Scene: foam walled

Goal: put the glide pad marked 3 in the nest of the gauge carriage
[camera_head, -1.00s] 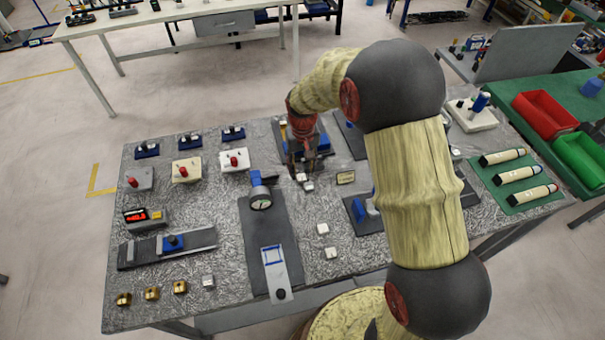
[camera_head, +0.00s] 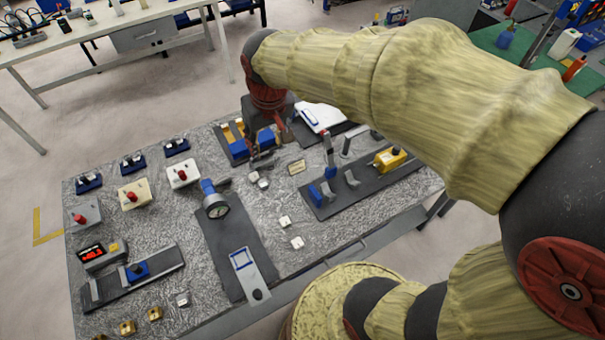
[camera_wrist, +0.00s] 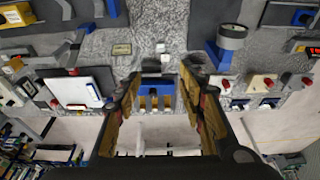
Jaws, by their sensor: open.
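Two small white pads (camera_head: 258,180) lie close together on the table behind the middle; they also show in the wrist view (camera_wrist: 162,52), beyond my fingertips. Two more white pads, one rear (camera_head: 284,221) and one front (camera_head: 297,242), lie nearer the front edge. I cannot read a number on any of them. A grey slide with a blue-framed square (camera_head: 243,259), seemingly the gauge carriage's nest, lies on a dark plate in front of a dial gauge (camera_head: 216,207). The frame looks empty. My gripper (camera_wrist: 161,82) is open and empty, its fingers spread above the table's back side.
A blue and yellow fixture (camera_head: 238,140) stands behind the pads and shows between my fingers. A small label plate (camera_head: 296,167) lies right of the pads. A dark plate with a yellow device (camera_head: 390,158) is farther right. Switch boxes (camera_head: 134,195) line the left.

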